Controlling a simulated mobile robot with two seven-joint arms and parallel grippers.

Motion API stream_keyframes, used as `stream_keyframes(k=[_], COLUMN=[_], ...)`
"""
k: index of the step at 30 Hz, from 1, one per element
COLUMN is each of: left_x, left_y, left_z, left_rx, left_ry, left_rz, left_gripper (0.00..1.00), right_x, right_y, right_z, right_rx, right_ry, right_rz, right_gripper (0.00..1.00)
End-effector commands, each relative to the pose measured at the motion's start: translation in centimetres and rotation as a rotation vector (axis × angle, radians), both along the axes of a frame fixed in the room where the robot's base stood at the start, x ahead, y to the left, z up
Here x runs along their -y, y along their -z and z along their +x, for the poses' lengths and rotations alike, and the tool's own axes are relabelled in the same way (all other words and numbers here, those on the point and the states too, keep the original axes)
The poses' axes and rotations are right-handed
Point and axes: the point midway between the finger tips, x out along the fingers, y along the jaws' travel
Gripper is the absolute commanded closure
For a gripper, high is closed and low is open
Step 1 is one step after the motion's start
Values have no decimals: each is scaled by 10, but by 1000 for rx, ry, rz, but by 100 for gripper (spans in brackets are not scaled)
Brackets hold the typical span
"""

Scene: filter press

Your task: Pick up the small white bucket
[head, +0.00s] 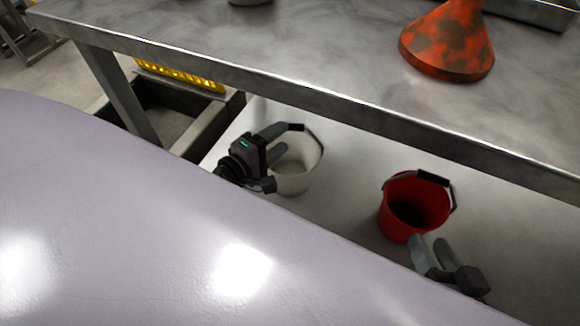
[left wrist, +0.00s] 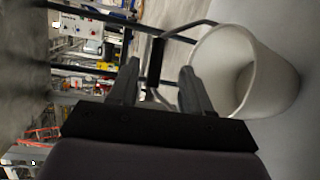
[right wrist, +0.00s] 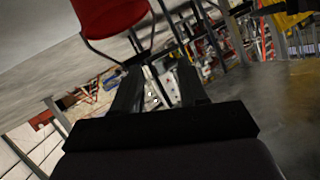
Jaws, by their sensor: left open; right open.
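The small white bucket (head: 303,163) stands upright on the shelf under the bench, with its black-gripped handle raised toward the left. My left gripper (head: 280,141) is open beside the bucket's upper left side. In the left wrist view the bucket (left wrist: 284,85) is at the right, and the dark handle grip (left wrist: 153,62) appears between the open fingers (left wrist: 160,68), not clamped. My right gripper (head: 431,245) is open and empty at the front of a red bucket (head: 395,217). In the right wrist view the red bucket (right wrist: 112,15) is at the top, its handle near the fingertips.
A bench leg (head: 118,88) and a dark trough (head: 180,112) with a yellow grating lie to the left. Clear shelf separates the two buckets.

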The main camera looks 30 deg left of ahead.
Motion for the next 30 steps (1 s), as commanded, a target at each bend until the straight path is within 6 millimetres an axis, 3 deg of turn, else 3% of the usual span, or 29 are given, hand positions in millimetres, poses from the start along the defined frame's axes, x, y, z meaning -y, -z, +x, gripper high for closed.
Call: stream_keyframes(k=[12, 23, 27, 30], left_x=[5, 6, 6, 6], left_y=[4, 4, 4, 4], left_z=[46, 52, 52, 52], left_rx=[1, -3, -3, -3], left_ry=[-1, 1, 1, 1], left_rz=[0, 3, 3, 3], left_gripper=[51, 51, 97, 100], right_x=[-7, -7, -7, -7], right_y=[3, 1, 1, 1], right_z=[2, 2, 2, 2], right_rx=[8, 12, 12, 12], right_ry=[-15, -15, -15, -15], right_rz=[45, 47, 47, 47], right_gripper=[57, 57, 57, 57])
